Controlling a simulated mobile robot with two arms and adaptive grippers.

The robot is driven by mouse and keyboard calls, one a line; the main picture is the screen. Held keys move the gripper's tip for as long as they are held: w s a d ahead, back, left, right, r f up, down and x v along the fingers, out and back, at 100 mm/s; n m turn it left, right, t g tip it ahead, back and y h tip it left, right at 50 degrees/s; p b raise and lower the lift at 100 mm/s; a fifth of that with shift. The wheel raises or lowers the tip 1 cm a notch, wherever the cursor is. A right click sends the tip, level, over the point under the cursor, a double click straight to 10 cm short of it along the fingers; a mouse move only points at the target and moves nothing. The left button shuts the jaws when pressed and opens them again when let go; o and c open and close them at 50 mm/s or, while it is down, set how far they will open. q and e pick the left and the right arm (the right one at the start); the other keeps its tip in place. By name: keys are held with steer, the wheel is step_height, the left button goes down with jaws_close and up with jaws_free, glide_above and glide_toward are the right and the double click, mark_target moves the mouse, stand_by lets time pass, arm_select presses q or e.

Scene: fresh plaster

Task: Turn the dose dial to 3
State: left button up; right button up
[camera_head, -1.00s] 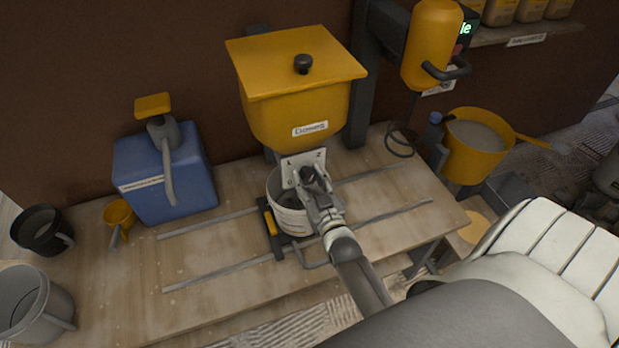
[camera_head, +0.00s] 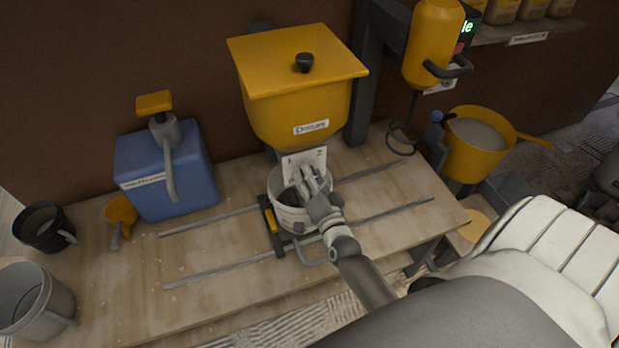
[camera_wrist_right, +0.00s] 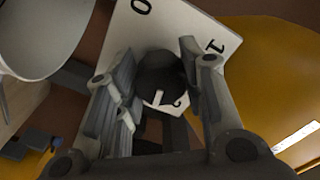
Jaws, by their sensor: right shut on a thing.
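The dose dial is a round black knob (camera_wrist_right: 162,75) with a white pointer mark, on a white numbered plate (camera_head: 318,158) under the yellow hopper (camera_head: 300,120). In the right wrist view, 0 and 1 are readable on the plate; another figure near the pointer is partly hidden. My right gripper (camera_head: 312,180) is at the plate, its fingers (camera_wrist_right: 160,95) on both sides of the knob and shut on it. In the head view the gripper hides the knob. The pointer's exact setting cannot be told. My left gripper is not in view.
A white bucket (camera_head: 288,216) stands below the hopper on the workbench (camera_head: 215,262). A blue container (camera_head: 190,190) with a pump and a yellow scoop (camera_head: 120,212) stand left. A yellow bucket (camera_head: 472,155) is at right.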

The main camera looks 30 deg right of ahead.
steer(key=m+b, duration=0.1)
steer(key=m, duration=0.4)
steer(key=shift+a+m, duration=0.1)
steer(key=shift+m, duration=0.2)
steer(key=m+b, duration=0.1)
steer(key=m, duration=0.4)
steer(key=shift+r+m, duration=0.1)
steer(key=shift+m, duration=0.2)
steer(key=o, duration=1)
steer(key=v, duration=1.2)
